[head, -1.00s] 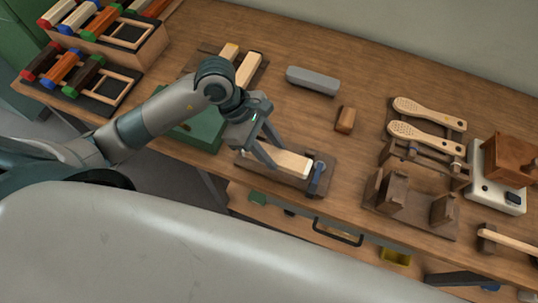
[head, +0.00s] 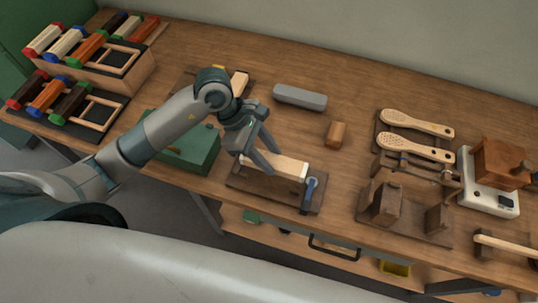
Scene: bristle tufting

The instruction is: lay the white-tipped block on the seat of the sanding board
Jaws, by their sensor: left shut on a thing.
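The white-tipped block (head: 284,166) is a pale wooden bar with its white end to the right. My left gripper (head: 262,160) is shut on it near its left part. The sanding board (head: 240,184) is a dark wooden board near the table's front edge, with a blue clamp-like piece (head: 310,190) at its right. The block shows over the board's back part and appears a little above it; the exact gap is hard to tell. The block and my fingers hide part of the seat. My right gripper is not in view.
A green box (head: 190,150) stands left of the board. A grey bar (head: 300,96) and a small brown block (head: 336,134) lie behind it. A dark wooden fixture (head: 400,222) stands to the right. Racks of coloured-end blocks (head: 140,78) are at back left.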

